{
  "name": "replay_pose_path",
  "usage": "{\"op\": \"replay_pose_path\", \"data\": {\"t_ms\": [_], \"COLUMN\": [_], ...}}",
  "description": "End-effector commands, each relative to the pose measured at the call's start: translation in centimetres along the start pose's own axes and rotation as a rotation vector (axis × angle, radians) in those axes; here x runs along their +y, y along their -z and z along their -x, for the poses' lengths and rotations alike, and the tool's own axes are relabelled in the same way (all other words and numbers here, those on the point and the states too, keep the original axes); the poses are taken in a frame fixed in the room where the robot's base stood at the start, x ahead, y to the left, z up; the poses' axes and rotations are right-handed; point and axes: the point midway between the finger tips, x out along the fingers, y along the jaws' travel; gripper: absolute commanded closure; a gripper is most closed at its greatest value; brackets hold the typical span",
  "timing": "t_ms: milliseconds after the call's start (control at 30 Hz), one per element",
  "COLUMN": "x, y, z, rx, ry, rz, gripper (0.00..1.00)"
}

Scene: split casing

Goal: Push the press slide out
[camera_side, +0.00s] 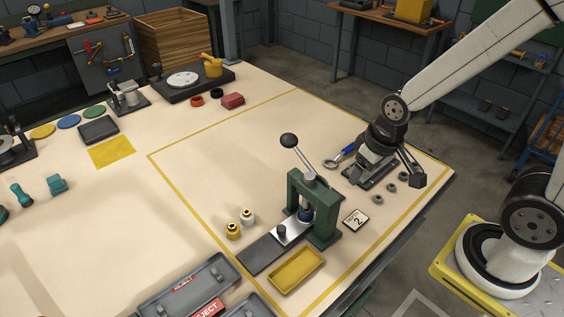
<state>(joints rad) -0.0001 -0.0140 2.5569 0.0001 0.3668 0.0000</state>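A green press (326,207) stands on the table right of centre, with its silver lever and black ball knob (288,140) raised to the upper left. The silver press slide (292,233) lies low in the press and reaches out of its left side, with a dark knob (282,231) on it. A dark rail (259,256) extends to the lower left. Part of the slide is hidden by the frame. A blue part shows inside the press. My gripper (393,172) is behind and right of the press, apart from it, over a dark fixture. Its finger opening is unclear.
A yellow tray (296,271) lies in front of the slide. Two small brass and silver parts (233,231) stand left of it. A tile marked 2 (356,220), several grey nuts (391,188) and a blue-handled tool (341,155) lie nearby. Free table spreads left.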

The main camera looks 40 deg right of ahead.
Motion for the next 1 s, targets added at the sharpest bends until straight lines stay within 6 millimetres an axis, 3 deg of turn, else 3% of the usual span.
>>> {"op": "replay_pose_path", "data": {"t_ms": [600,1000], "x": [0.0,-2.2], "y": [1.1,3.9], "z": [4.7,4.3], "rx": [0.003,-0.05], "ry": [0.0,0.014], "rz": [0.0,0.034], "gripper": [0.3,0.3]}}
